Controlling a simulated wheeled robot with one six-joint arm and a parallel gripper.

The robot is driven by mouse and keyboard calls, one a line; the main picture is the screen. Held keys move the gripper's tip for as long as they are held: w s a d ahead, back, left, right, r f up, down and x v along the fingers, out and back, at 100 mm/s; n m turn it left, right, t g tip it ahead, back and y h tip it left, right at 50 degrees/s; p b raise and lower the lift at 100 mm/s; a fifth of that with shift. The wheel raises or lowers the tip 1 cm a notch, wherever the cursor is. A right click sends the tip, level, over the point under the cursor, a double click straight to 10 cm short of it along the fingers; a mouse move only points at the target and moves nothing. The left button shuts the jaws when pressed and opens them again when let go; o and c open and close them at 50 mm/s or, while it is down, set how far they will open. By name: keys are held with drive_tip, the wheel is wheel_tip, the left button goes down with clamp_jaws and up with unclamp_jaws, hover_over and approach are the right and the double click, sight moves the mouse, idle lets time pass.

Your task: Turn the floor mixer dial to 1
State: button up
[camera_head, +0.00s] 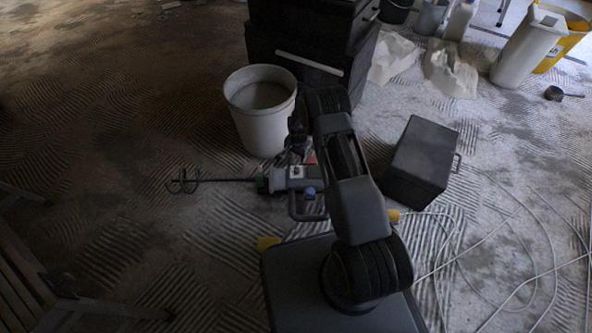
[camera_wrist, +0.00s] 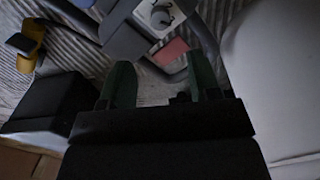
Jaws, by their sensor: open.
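The floor mixer (camera_head: 280,181) lies on the floor with its long paddle rod pointing left. Its body is grey, with a white plate, a red patch and a blue part. In the wrist view, the dial (camera_wrist: 161,17) is a round grey knob on the white plate, at the top edge of the picture. Its marks are too small and dark to read. My gripper (camera_wrist: 160,78) is open and empty, its two green fingers spread apart. It is close to the mixer, apart from the dial. In the head view my arm hides part of the mixer and most of the gripper.
A white bucket (camera_head: 250,128) stands just behind the mixer; a large pale surface (camera_wrist: 285,80) fills the wrist view's right side. A black box (camera_head: 421,160) stands to the right, with cables (camera_head: 505,240) beside it. Dark cabinets (camera_head: 300,55) stand behind. The left floor is mostly clear.

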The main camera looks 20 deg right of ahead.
sight(296, 169)
wheel_tip(296, 169, down, 11)
drive_tip(key=b, duration=0.4)
drive_tip(key=shift+w+a+r, duration=0.1)
drive_tip(key=shift+a, duration=0.1)
drive_tip(key=c, duration=0.9)
